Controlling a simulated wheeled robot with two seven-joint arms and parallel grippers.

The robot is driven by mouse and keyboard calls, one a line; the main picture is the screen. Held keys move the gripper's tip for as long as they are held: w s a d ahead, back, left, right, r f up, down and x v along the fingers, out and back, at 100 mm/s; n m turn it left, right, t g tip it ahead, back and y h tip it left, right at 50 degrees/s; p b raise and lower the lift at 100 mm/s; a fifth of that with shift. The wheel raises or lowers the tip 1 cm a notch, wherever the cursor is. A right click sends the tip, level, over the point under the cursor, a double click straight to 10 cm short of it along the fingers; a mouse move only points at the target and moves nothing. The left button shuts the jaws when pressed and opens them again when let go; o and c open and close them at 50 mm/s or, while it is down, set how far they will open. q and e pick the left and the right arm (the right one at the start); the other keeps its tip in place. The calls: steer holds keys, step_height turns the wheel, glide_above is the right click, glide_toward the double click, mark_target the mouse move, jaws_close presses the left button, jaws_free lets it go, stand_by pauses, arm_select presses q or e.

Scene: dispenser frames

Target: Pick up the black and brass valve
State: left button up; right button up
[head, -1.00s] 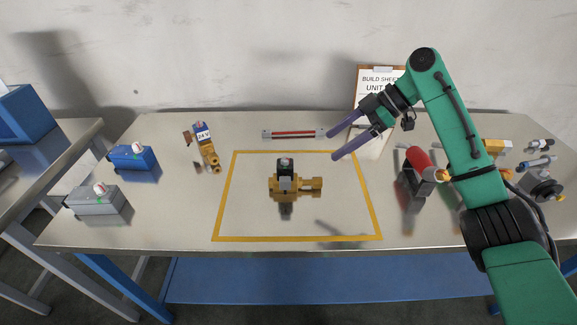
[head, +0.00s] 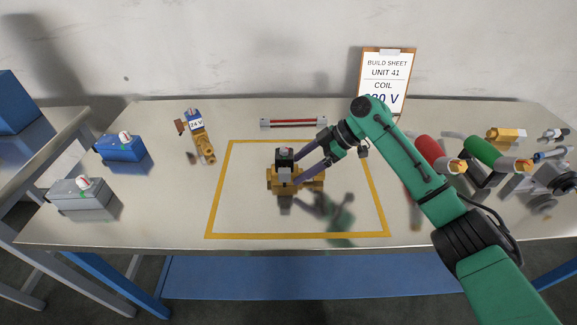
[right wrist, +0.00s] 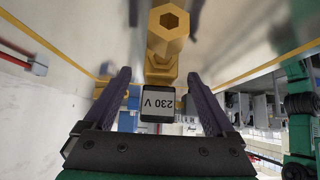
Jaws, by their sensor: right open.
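The black and brass valve (head: 284,174) stands inside the yellow square on the table, its black coil upright on a brass body. In the right wrist view its black coil (right wrist: 158,104) shows a white "230 V" label, and its brass body (right wrist: 165,35) ends in a hex port. My right gripper (head: 296,168) is open at the valve, its two purple fingers reaching in from the right. In the right wrist view the coil lies between the spread fingers, with gaps on both sides. My left gripper is not in view.
A "24 V" brass valve (head: 202,143) lies left of the yellow outline (head: 217,190). A red-striped bar (head: 293,123) lies behind. Blue (head: 121,148) and grey (head: 77,194) boxes sit at left. A clipboard (head: 387,65) leans on the wall.

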mark_target(295, 168)
steer(key=x, duration=0.2)
steer(key=shift+a+f, duration=0.25)
jaws_close()
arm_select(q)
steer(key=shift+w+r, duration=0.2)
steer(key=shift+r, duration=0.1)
arm_select(e)
steer(key=shift+r, duration=0.1)
steer(key=shift+r, duration=0.1)
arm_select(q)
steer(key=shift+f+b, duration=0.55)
arm_select(e)
step_height(295, 168, up, 20)
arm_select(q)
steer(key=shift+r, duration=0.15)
